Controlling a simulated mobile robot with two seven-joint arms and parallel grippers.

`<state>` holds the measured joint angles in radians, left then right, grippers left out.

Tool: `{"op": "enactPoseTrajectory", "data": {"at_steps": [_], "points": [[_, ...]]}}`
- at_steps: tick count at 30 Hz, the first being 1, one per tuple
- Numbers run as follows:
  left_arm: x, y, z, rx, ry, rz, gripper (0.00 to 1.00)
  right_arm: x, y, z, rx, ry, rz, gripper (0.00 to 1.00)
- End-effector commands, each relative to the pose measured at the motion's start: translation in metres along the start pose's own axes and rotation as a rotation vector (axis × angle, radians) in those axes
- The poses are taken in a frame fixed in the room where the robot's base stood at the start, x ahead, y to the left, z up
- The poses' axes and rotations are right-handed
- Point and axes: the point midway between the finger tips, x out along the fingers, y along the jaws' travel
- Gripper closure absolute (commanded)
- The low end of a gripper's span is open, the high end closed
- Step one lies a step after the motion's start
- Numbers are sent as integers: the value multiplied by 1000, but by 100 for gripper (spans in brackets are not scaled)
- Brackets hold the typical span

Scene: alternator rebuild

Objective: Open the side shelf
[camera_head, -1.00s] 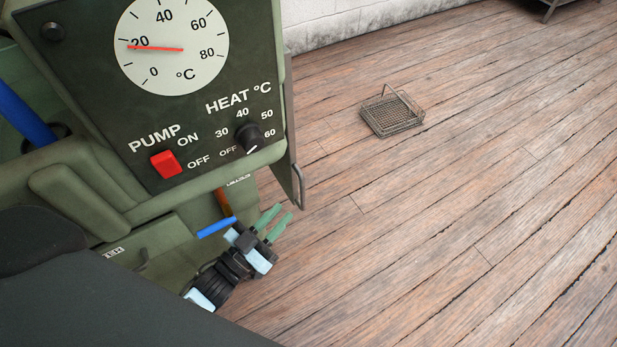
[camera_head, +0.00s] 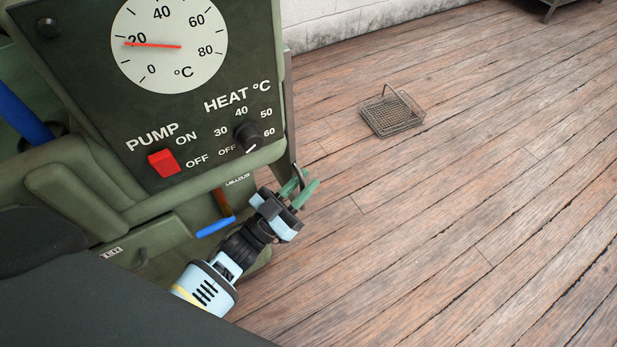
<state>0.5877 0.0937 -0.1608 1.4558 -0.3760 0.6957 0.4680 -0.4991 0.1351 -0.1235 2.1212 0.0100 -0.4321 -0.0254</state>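The side shelf (camera_head: 288,120) appears as a thin grey panel, seen nearly edge-on and upright against the right side of the green machine. A thin metal handle at its lower end is now mostly hidden by my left gripper (camera_head: 303,180). The gripper's two green fingers are parted and point up and right, at the handle. I cannot tell whether the handle lies between the fingers or touches them. My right gripper is not in view.
The machine's control panel (camera_head: 200,115) has a dial, a red pump switch (camera_head: 163,163) and a heat knob (camera_head: 249,137). A blue-handled lever (camera_head: 215,227) is left of my gripper. A wire basket (camera_head: 392,112) lies on the wooden floor; the floor to the right is clear.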

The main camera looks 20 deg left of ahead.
Motion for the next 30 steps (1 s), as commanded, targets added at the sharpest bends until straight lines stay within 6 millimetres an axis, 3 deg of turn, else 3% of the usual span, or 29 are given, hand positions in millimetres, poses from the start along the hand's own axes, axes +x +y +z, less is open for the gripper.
{"op": "enactPoseTrajectory", "data": {"at_steps": [6,14,19,30], "points": [[16,0,0,-3,0,-1,80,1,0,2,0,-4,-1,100],[17,0,0,-2,-1,-1,80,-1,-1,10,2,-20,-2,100],[17,0,0,-2,-1,0,100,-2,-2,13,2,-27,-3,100],[17,0,0,-2,1,0,100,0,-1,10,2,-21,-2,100]]}}
